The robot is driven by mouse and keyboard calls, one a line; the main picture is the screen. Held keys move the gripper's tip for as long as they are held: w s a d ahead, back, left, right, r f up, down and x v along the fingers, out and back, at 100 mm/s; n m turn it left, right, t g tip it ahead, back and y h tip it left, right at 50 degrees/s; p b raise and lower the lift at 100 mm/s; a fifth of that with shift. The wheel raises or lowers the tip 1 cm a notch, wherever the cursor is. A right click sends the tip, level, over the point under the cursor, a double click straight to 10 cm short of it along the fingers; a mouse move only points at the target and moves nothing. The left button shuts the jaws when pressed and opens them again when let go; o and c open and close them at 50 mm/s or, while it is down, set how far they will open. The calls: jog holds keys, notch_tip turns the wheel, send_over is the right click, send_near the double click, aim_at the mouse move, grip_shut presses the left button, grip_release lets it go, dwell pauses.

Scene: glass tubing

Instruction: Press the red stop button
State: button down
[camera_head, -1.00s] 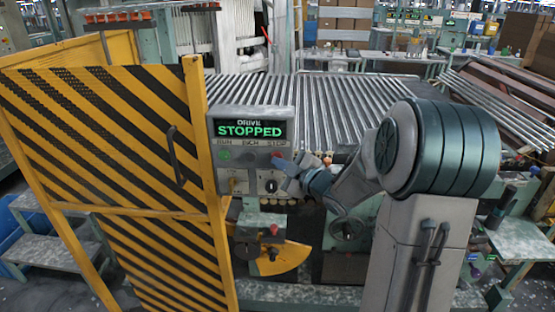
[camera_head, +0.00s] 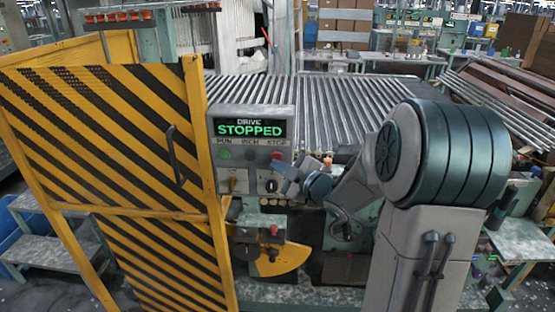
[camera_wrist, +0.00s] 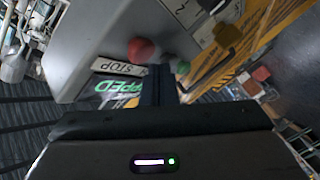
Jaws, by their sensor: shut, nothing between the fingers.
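The red stop button (camera_head: 277,156) sits at the right of the grey control panel (camera_head: 226,186), under the STOP label. In the wrist view the red button (camera_wrist: 143,50) shows just left of and beyond my fingertips, beside the STOP label (camera_wrist: 117,66). The panel's display (camera_head: 249,128) reads DRIVE STOPPED in green. My gripper (camera_head: 278,169) is shut and empty, its tips just below and right of the button in the head view. The shut fingers (camera_wrist: 160,75) also show in the wrist view. They look apart from the button, but the exact gap is hard to tell.
A green button (camera_head: 225,155) is at the panel's left, and a black knob (camera_head: 271,186) lies below the red button. A yellow-black striped gate (camera_head: 110,150) stands left of the panel.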

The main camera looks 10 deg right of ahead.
jog(key=s, duration=0.1)
jog(key=s+a, duration=0.1)
jog(key=s, duration=0.1)
jog(key=s+b, duration=0.1)
jog(key=shift+s+a, duration=0.25)
jog(key=shift+s, duration=0.15)
dwell(0.6)
jog(key=s+d+f+m+g+h, duration=0.2)
jog(key=s+d+m+g+h, duration=0.3)
jog(key=s+m+h, duration=0.4)
jog(key=s+a+f+m+g, duration=0.1)
jog(key=s+a+m+g, duration=0.1)
jog(key=s, duration=0.6)
jog(key=s+a+f+m+g+y, duration=0.1)
jog(key=s+a+m+g, duration=0.2)
jog(key=s, duration=0.5)
jog(key=shift+s+a+f+m+g, duration=0.2)
jog(key=shift+s+f+m+g, duration=0.2)
jog(key=shift+m+g, duration=0.45)
